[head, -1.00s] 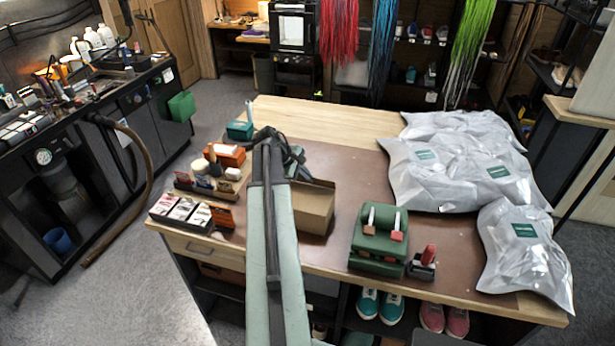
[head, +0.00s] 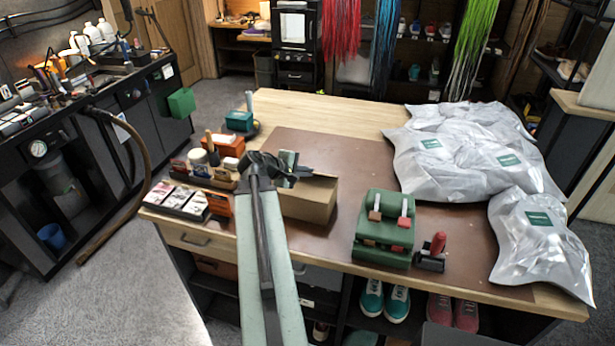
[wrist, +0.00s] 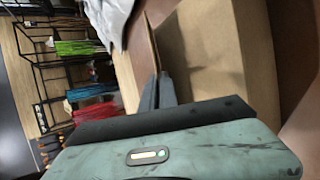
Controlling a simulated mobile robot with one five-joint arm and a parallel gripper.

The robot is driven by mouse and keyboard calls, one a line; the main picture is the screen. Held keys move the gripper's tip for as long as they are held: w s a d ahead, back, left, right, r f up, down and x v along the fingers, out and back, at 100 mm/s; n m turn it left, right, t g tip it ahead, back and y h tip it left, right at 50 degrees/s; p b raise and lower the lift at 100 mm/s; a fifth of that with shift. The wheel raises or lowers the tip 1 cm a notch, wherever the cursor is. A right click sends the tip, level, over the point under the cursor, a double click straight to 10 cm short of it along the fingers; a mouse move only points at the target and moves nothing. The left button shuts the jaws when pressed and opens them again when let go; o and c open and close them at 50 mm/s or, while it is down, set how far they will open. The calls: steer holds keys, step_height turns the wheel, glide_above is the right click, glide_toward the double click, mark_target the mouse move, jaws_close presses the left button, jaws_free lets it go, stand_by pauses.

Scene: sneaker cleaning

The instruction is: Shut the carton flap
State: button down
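The brown cardboard carton (head: 307,205) stands on the workbench just right of my arm. My arm hides its left end. My gripper (head: 303,171) is at the carton's upper back left in the head view. In the wrist view my gripper's dark fingers (wrist: 159,90) are close together and look shut, with nothing clearly between them. A broad tan cardboard surface (wrist: 205,50) fills the right of that view, with a thin board edge beside the fingertips. I cannot tell whether the fingers touch it, nor how far the flap is open.
A green brush holder (head: 384,230) and a red-handled tool (head: 437,245) stand right of the carton. Silver bags (head: 540,250) cover the bench's right side. Small boxes (head: 185,201) and an orange box (head: 226,147) stand left. The brown mat (head: 345,160) is clear behind the carton.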

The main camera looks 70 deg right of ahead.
steer(key=shift+a+f+h+b, duration=0.2)
steer(key=shift+f+h+b, duration=0.1)
steer(key=shift+h+b, duration=0.3)
